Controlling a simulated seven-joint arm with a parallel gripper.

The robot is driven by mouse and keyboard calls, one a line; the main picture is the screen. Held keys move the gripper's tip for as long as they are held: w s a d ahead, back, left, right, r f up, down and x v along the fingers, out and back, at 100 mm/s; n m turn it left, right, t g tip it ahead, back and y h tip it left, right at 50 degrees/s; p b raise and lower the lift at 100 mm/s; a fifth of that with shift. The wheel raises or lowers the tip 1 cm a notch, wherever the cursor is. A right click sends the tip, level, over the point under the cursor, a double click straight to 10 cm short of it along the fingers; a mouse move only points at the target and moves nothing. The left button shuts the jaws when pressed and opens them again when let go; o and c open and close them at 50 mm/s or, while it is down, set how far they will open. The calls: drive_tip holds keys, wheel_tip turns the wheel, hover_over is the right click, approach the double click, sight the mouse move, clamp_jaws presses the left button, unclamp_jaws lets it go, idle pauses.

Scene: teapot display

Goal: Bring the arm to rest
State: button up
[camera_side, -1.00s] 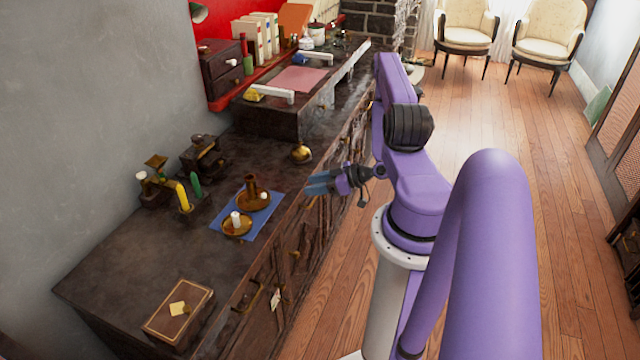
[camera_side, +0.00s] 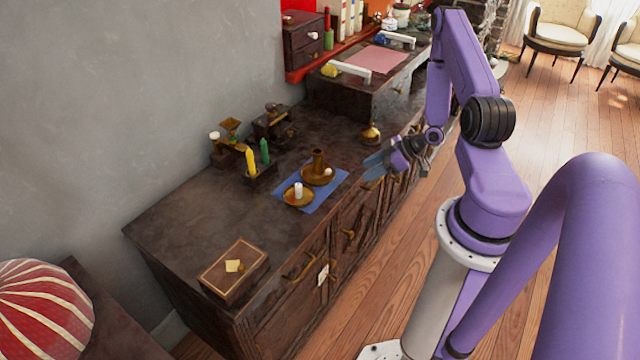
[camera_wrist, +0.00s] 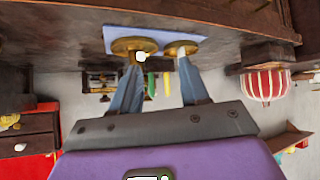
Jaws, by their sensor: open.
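My gripper (camera_side: 374,167) has blue fingers, spread apart with nothing between them. In the side view it hangs in front of the dark wooden counter (camera_side: 185,222), near its front edge, to the right of a blue mat (camera_side: 325,192). The purple arm is folded above its pedestal. In the wrist view the fingers of my gripper (camera_wrist: 160,62) point toward the mat (camera_wrist: 200,36). They overlap two brass candle dishes in the picture; the distance cannot be told there.
A brass candle dish with a white candle (camera_side: 298,192) and another with a brown holder (camera_side: 318,165) stand on the mat. A brass bell (camera_side: 370,134), a yellow candle (camera_side: 250,162), a green candle (camera_side: 264,150) and a box (camera_side: 233,272) are on the counter. Floor is open behind my arm.

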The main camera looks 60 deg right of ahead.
drive_tip(key=w+a+r+n+g+h, duration=0.2)
drive_tip(key=w+a+r+g, duration=0.1)
drive_tip(key=a+r, duration=0.45)
drive_tip(key=w+a+r+n+g+h, duration=0.2)
drive_tip(key=w+a+r+n, duration=0.1)
drive_tip(key=a+r, duration=0.5)
drive_tip(key=s+a+r+g, duration=0.1)
drive_tip(key=s+a+r, duration=0.2)
drive_tip(key=s, duration=0.4)
drive_tip(key=s+a+r+n+g, duration=0.1)
drive_tip(key=s+a+r, duration=0.3)
drive_tip(key=s, duration=0.3)
drive_tip(key=s+a+r+g, duration=0.1)
drive_tip(key=s+a+r, duration=0.2)
drive_tip(key=s+a, duration=0.2)
drive_tip(key=shift+s+r+n+g, duration=0.15)
drive_tip(key=shift+s+n+g, duration=0.2)
drive_tip(key=shift+s, duration=0.9)
